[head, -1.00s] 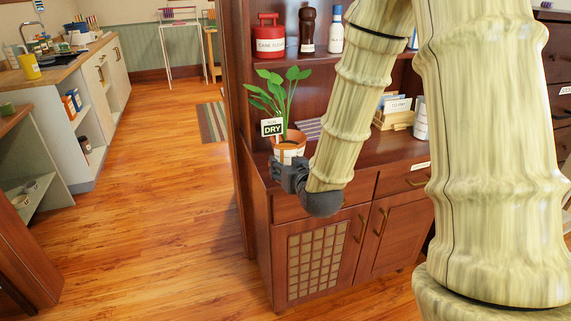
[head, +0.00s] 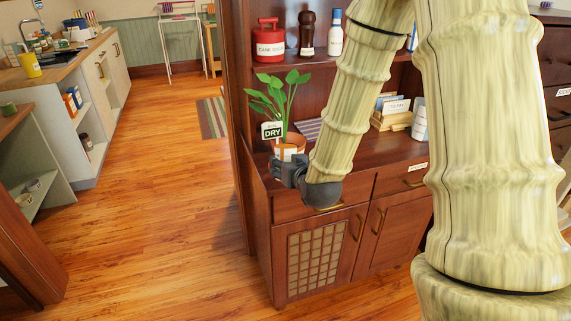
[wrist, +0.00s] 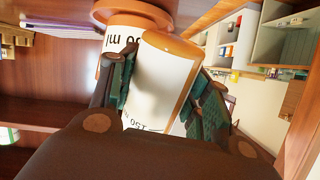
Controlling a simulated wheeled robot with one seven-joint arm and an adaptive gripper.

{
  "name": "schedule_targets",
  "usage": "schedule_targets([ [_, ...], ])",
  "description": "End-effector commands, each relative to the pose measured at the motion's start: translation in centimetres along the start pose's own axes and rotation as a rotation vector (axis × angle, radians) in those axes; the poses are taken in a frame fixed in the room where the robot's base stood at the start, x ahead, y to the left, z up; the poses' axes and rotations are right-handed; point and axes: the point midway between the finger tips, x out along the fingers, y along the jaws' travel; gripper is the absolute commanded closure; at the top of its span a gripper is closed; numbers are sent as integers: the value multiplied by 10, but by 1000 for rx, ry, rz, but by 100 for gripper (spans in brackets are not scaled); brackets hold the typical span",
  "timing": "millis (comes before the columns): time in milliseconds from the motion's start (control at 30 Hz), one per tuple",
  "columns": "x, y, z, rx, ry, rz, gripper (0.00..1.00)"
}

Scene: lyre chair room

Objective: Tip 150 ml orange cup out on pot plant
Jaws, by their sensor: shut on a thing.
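My gripper (head: 286,168) is at the front of the pot, low against the counter edge. In the wrist view my gripper (wrist: 163,95) is shut on the orange cup (wrist: 160,80), a white body with orange edging, held between green-padded fingers. An orange and white round thing with "ml" lettering (wrist: 122,40) shows close behind the cup. I cannot tell whether the cup is tilted, or what is inside it.
The counter (head: 350,165) carries a wooden card holder (head: 392,120) and a white container (head: 419,125) to the right. A red can (head: 268,42) and bottles stand on the shelf above. The wooden floor (head: 170,190) to the left is clear.

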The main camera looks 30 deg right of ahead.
Motion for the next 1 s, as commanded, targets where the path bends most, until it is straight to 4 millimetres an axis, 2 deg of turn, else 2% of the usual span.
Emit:
schedule_targets([
  [1000,1,0,-14,40,-94,-1,82],
])
